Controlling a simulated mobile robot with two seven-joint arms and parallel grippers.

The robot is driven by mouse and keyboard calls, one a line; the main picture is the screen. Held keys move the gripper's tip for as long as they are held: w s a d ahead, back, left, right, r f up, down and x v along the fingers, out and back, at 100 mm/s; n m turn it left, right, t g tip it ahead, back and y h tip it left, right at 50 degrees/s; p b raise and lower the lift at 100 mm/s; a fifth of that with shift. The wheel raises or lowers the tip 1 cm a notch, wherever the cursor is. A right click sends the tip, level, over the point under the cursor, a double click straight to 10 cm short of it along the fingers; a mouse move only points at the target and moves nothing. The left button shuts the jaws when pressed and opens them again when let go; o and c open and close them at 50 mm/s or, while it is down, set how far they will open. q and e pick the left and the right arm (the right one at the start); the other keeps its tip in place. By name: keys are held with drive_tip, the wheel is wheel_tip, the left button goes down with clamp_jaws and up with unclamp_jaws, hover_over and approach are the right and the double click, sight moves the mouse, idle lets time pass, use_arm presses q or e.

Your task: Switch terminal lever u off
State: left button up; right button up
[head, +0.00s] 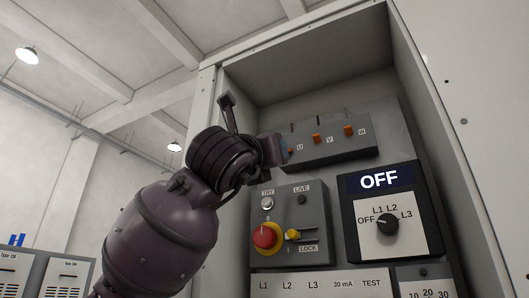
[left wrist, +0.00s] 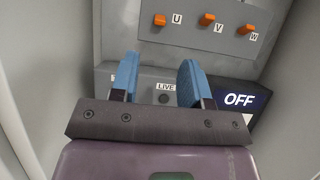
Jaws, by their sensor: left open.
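Terminal lever U (head: 290,149) is a small orange lever at the left of a grey terminal box (head: 335,154), beside the letter U. It also shows in the left wrist view (left wrist: 160,20), top centre-left. My left gripper (head: 280,148) reaches in from the left, close to the box's left end. In the left wrist view its two blue fingers (left wrist: 158,78) are apart with nothing between them. Lever U appears beyond the fingertips, above the gap between them; contact is not visible. My right gripper is not in view.
Orange levers V (head: 317,138) and W (head: 348,130) sit right of U. Below are a panel with a red-yellow knob (head: 266,236) and a dial unit (head: 387,224) whose display (head: 380,180) reads OFF. Cabinet walls (head: 432,130) enclose the panels.

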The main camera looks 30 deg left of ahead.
use_arm(q)
drive_tip(key=shift+v, duration=1.05)
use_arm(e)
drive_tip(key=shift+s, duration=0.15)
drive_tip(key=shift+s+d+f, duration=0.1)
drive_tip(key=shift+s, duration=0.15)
